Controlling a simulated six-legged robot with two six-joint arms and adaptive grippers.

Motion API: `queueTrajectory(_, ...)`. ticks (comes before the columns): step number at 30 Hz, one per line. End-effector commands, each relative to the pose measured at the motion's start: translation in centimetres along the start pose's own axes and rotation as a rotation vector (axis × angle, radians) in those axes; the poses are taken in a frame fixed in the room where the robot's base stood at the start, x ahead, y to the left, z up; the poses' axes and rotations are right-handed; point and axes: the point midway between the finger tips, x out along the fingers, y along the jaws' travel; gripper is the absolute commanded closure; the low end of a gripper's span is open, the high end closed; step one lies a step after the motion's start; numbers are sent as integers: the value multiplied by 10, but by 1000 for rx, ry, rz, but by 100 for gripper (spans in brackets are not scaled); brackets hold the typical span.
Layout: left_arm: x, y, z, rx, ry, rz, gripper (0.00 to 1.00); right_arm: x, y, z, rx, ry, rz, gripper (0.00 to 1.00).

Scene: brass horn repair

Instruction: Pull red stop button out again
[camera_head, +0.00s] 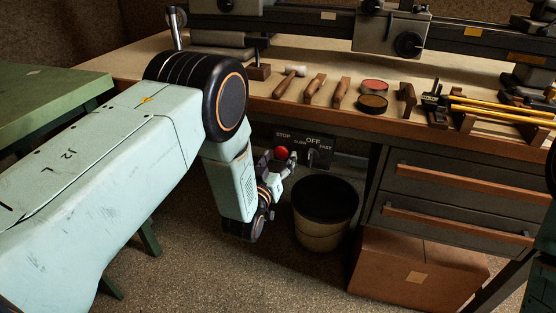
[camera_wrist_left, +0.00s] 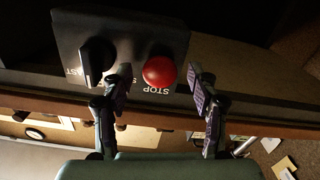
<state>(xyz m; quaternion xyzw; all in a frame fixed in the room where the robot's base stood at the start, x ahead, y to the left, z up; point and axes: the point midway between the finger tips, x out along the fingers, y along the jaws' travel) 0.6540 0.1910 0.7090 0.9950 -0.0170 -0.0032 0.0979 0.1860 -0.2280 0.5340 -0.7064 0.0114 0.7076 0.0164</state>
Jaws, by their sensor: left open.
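The round red stop button (camera_head: 281,153) sits on a dark control panel (camera_head: 318,139) under the front edge of the bench. In the left wrist view the red button (camera_wrist_left: 159,72) shows upside down beside the word STOP, on the dark panel (camera_wrist_left: 122,25). My left gripper (camera_head: 279,161) is at the button, its fingers apart. In the wrist view the left gripper (camera_wrist_left: 159,80) has one finger on each side of the button, with a gap showing on both sides. I cannot tell how deep the fingertips reach. My right gripper is not in view.
A dark selector knob (camera_wrist_left: 92,60) sits on the same panel, close to one finger. A bin (camera_head: 323,230) stands on the floor below the panel. Drawers (camera_head: 455,190) and a cardboard box (camera_head: 415,272) are to the right. Hand tools lie on the bench top (camera_head: 330,58).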

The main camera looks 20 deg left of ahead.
Motion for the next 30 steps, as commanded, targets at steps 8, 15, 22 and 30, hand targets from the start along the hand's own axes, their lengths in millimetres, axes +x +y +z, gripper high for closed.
queueTrajectory(8, -8, 0, 0, 0, -2, 0, 40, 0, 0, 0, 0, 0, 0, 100)
queueTrajectory(15, -49, 0, 1, 0, -5, -1, 40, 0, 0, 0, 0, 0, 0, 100)
queueTrajectory(22, -92, 0, 1, 0, -5, 0, 40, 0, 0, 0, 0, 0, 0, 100)
queueTrajectory(30, -118, 0, 1, 0, -2, 0, 40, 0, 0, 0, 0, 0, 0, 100)
